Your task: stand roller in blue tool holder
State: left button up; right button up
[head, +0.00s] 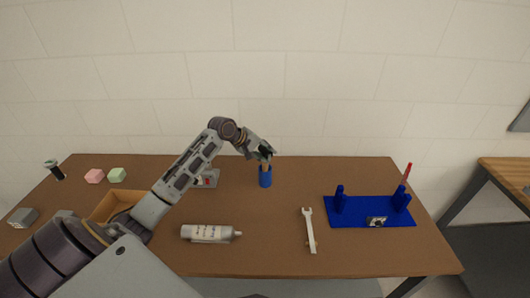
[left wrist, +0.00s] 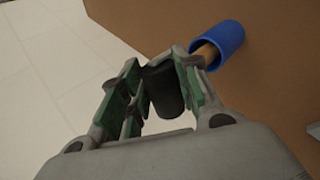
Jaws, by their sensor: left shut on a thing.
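The blue tool holder (head: 265,178) is an upright blue cup near the back middle of the table. It also shows in the left wrist view (left wrist: 228,38). My left gripper (head: 264,152) is above it and shut on the roller's black part (left wrist: 165,92). The roller's wooden handle (left wrist: 207,52) points down, with its lower end in the holder's mouth. How deep it reaches inside is hidden. The gripper fingers cover part of the roller. My right gripper is in neither view.
A bottle (head: 208,233) lies at the front, with a wrench (head: 309,230) to its right. A blue stand (head: 370,212) is at the right. An open box (head: 112,205), pink (head: 94,176) and green (head: 117,175) blocks are left. The table around the holder is clear.

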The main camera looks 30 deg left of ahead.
pick_arm(q)
jog(key=shift+f, duration=0.8)
dwell(0.4)
jog(key=o, duration=1.3)
jog(key=shift+c, duration=0.2)
jog(key=v, duration=1.2)
jog(key=shift+f, duration=0.1)
dwell(0.3)
